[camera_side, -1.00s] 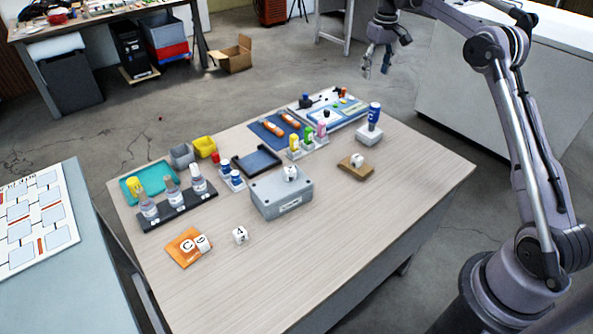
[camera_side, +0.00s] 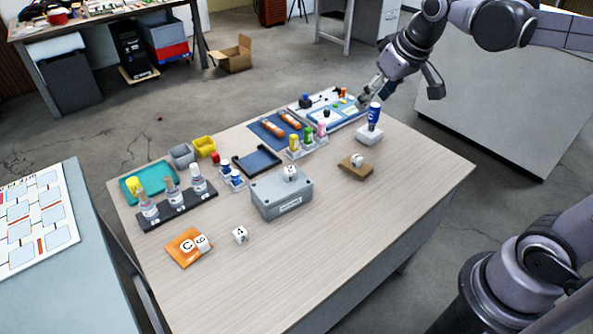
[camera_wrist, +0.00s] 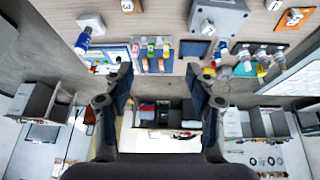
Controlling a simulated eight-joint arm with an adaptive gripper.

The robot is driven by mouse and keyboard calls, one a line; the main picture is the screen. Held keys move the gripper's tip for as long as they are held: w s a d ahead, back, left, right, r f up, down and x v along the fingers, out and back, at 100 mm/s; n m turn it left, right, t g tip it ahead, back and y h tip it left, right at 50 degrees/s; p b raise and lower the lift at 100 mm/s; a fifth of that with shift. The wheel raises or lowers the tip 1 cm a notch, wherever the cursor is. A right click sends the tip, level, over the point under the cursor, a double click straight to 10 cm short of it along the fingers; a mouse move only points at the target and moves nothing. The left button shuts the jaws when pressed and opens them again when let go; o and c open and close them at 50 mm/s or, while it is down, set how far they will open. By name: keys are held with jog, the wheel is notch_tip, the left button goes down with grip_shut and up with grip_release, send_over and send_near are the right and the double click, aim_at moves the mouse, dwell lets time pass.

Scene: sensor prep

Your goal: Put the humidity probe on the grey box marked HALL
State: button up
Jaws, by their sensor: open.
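A grey box (camera_side: 270,203) with a label on its front stands mid-table. Its lettering is too small to read, and a white marked cube (camera_side: 290,173) sits on top. A blue cylinder with a white mark (camera_side: 374,113) stands upright on a small pale block (camera_side: 369,136) at the right; I cannot tell if it is the humidity probe. My gripper (camera_side: 402,88) is open and empty, above and beyond the table's far right edge, near the blue cylinder. The wrist view shows both open fingers (camera_wrist: 160,92), the blue cylinder (camera_wrist: 83,42) at upper left and the grey box (camera_wrist: 222,18) at the top.
A brown block with a white cube (camera_side: 357,161) stands front right. Small coloured bottles (camera_side: 307,140), a dark tray (camera_side: 257,161) and a blue mat with orange items (camera_side: 270,132) lie behind the box. A black rack of bottles (camera_side: 176,206) stands left. The front right tabletop is clear.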

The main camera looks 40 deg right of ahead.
jog(key=s+a+f+t, duration=0.1)
jog(key=s+a+f, duration=0.4)
jog(key=s+f, duration=0.2)
jog(key=s, duration=0.2)
jog(key=shift+s+f+n+t+y, duration=0.2)
jog(key=shift+s+n+t+y, duration=0.1)
jog(key=shift+s+t, duration=0.1)
jog(key=shift+w, duration=0.1)
dwell(0.6)
